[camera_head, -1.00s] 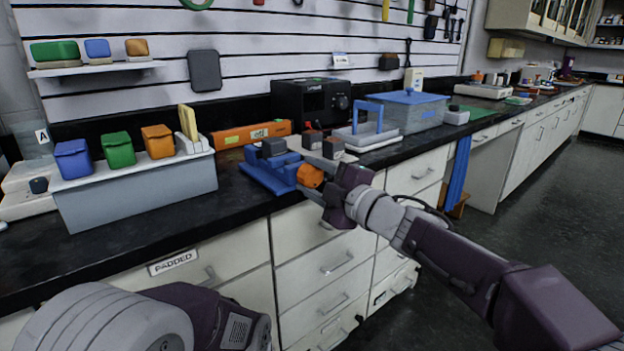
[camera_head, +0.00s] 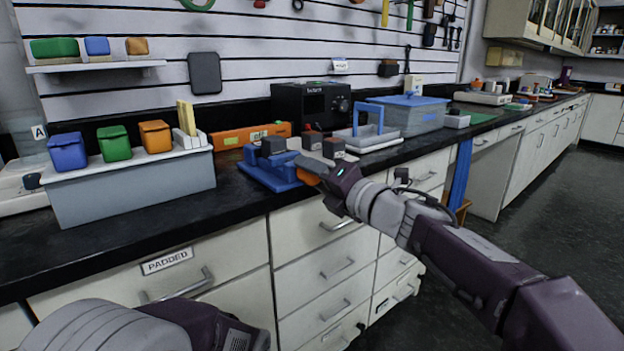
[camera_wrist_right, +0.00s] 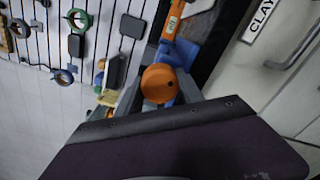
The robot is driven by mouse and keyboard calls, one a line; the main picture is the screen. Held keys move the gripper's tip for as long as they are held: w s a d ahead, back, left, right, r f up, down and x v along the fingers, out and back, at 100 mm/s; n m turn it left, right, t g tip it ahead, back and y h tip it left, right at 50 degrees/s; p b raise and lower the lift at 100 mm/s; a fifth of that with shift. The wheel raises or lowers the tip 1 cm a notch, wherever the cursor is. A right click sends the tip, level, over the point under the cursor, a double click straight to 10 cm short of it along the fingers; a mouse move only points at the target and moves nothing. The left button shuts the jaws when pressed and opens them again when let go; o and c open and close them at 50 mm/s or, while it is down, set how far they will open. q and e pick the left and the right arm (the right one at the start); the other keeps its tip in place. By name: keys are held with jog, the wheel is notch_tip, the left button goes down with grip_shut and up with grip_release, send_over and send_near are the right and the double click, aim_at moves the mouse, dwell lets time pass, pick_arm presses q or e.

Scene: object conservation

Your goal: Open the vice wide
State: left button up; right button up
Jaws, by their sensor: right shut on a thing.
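My right gripper is shut on the knob. The gap between the vice's jaws cannot be made out. My left gripper is out of view.
A grey box (camera_head: 130,190) with blue, green and orange bins stands left of the vice. Dark-topped blocks (camera_head: 333,147), a blue-handled tray (camera_head: 368,140) and a blue-lidded container (camera_head: 410,115) stand to the right. An orange level (camera_head: 250,136) lies behind.

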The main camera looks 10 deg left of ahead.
jog(key=n, duration=0.1)
jog(key=n+b, duration=0.1)
jog(key=n, duration=0.2)
jog(key=shift+f+n+b, duration=0.25)
jog(key=shift+n+b, duration=0.05)
jog(key=shift+b, duration=0.05)
jog(key=n+b, duration=0.1)
jog(key=n, duration=0.3)
jog(key=shift+w+n+b, duration=0.1)
jog(key=shift+n+b, duration=0.2)
jog(key=shift+b, duration=0.1)
jog(key=n+b, duration=0.1)
jog(key=n, duration=0.3)
jog(key=shift+b, duration=0.35)
jog(key=shift+n+b, duration=0.55)
jog(key=shift+n, duration=1.25)
jog(key=shift+r, duration=0.1)
jog(key=o, duration=1.4)
jog(key=shift+d, duration=0.1)
jog(key=shift+r, duration=0.1)
